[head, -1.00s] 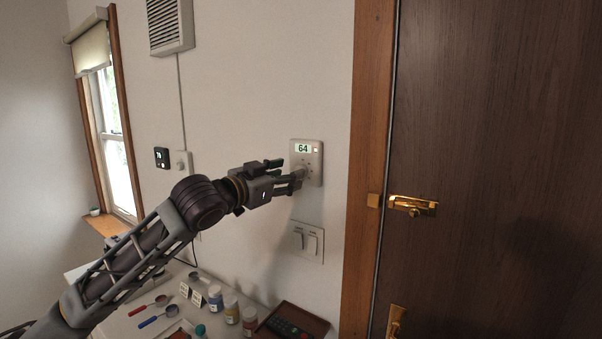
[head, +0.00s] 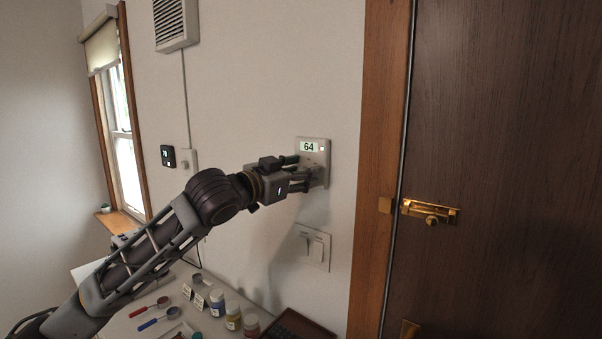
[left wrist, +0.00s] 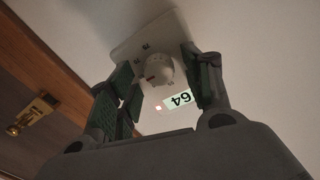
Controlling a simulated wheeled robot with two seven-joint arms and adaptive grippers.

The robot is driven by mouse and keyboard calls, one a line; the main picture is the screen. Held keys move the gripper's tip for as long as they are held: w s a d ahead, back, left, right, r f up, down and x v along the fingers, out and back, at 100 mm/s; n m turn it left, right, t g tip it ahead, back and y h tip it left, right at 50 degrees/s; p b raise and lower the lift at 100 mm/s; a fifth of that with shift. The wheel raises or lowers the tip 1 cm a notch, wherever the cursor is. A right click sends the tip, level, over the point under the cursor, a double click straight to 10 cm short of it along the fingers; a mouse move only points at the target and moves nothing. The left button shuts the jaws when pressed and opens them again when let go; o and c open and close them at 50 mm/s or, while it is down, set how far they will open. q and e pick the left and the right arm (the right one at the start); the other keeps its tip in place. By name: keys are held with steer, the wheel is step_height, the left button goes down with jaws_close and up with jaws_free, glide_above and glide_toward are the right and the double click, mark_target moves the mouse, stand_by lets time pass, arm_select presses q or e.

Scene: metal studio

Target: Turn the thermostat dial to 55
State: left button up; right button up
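The thermostat (head: 325,149) is a pale wall plate beside the door frame, and its lit display (head: 309,147) reads 64. In the left wrist view the display (left wrist: 179,99) appears upside down. The round white dial (left wrist: 160,69) shows there with a dark reddish mark on its side. My left gripper (head: 313,172) is at the thermostat, its fingers covering the dial in the head view. In the left wrist view the gripper (left wrist: 158,66) is open, one finger on each side of the dial, with small gaps visible. My right gripper is not in view.
A light switch plate (head: 312,246) is below the thermostat. A dark wooden door (head: 500,150) with a brass latch (head: 430,211) stands to the right. A small black wall device (head: 168,156) is left. Jars (head: 233,315), spoons and a tray (head: 295,324) lie on the table below.

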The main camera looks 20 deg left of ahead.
arm_select(q)
steer(key=c, duration=1)
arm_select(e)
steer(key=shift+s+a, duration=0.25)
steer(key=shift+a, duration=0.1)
